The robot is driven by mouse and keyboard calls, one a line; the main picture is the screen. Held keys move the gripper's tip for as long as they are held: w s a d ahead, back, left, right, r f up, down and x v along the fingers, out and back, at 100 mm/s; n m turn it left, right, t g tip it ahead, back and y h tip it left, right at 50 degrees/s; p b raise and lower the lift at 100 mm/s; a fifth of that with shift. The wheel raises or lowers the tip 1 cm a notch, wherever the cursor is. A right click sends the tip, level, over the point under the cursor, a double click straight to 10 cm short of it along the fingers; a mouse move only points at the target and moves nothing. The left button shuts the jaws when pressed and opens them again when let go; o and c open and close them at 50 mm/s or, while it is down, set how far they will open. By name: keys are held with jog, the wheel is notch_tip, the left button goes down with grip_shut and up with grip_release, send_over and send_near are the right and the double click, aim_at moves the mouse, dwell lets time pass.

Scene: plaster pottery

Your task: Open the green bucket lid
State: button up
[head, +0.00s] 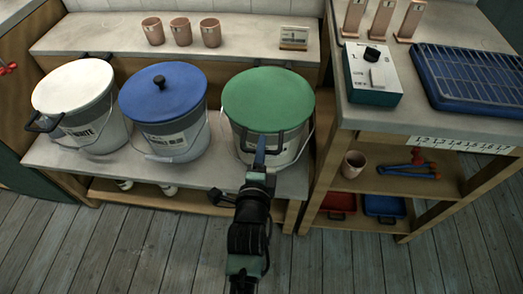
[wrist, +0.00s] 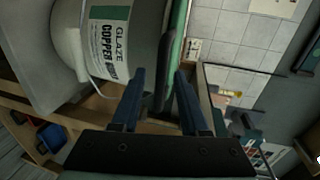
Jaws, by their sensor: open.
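The green bucket lid (head: 268,97) lies flat on its white bucket (head: 297,146), on the right of the low bench. A dark handle (head: 290,132) sticks out from the lid's front edge. My gripper (head: 261,145) reaches up to this handle from the front. In the wrist view, turned sideways, my gripper (wrist: 160,75) is open, with its two blue fingers on either side of the dark handle (wrist: 163,70). I cannot tell whether they touch it. The green lid's edge (wrist: 177,45) and the bucket's label "GLAZE COPPER" (wrist: 108,40) show just beyond.
A blue-lidded bucket (head: 163,92) and a white-lidded bucket (head: 75,87) stand to the left. Cups (head: 181,32) stand on the shelf behind. A counter on the right holds a small control box (head: 372,76) and a blue rack (head: 465,78). The floor in front is clear.

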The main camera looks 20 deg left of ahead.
jog(key=shift+w, duration=0.1)
jog(key=shift+c, duration=0.2)
grip_shut()
dwell(1.3)
